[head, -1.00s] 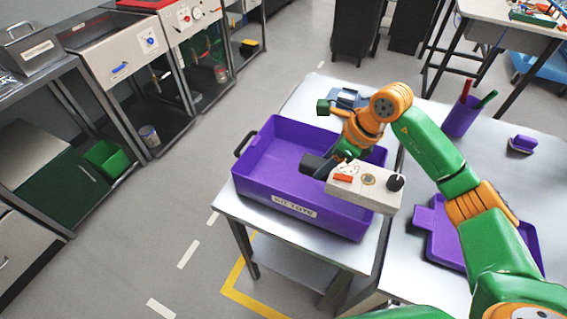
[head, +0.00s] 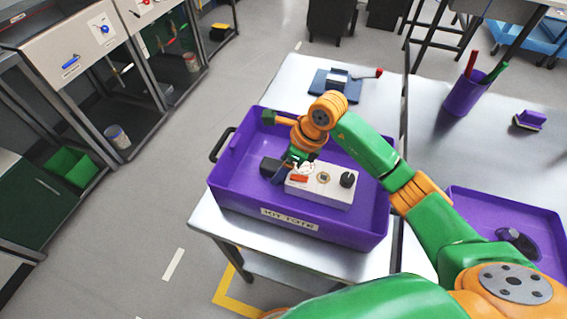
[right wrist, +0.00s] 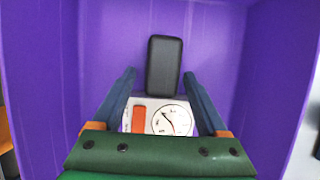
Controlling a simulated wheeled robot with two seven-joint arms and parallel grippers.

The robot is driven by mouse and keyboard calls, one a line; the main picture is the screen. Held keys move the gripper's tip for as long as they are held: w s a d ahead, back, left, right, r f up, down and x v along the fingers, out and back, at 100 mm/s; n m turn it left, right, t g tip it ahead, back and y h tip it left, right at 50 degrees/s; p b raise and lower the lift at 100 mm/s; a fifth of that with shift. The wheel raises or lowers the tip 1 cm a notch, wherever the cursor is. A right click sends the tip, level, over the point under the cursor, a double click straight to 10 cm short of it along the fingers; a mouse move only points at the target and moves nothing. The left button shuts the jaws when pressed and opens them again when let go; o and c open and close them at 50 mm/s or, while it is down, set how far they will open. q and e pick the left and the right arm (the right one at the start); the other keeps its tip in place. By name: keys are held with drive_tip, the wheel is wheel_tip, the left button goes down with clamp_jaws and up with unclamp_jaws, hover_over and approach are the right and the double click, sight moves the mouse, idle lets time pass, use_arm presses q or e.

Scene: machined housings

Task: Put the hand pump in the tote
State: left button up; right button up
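The hand pump (head: 327,187) is a pale box with a gauge, a red-orange part, a black knob and a black grip at one end. It is inside the purple tote (head: 338,225) labelled "KIT TOTE", close to its floor; I cannot tell whether it touches it. My right gripper (head: 281,172) reaches down into the tote at the pump's left end. In the right wrist view the blue fingers (right wrist: 160,95) lie along both sides of the pump's body (right wrist: 165,117), and the black grip (right wrist: 164,65) points away between the tips. My left gripper is out of view.
The tote stands on a metal table (head: 300,75). Behind it is a blue fixture with a red-knobbed handle (head: 337,84). On the right table are a purple pen cup (head: 463,97), a purple brush (head: 529,120), and a purple tray (head: 497,206) with a dark part (head: 518,241).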

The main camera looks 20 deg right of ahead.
sight(301, 172)
drive_tip(key=shift+a, duration=0.1)
drive_tip(key=shift+d+r, duration=0.2)
drive_tip(key=b+v, duration=0.1)
drive_tip(key=v, duration=1)
drive_tip(key=shift+r, duration=0.3)
drive_tip(key=shift+s+d, duration=0.1)
drive_tip(key=shift+s, duration=0.05)
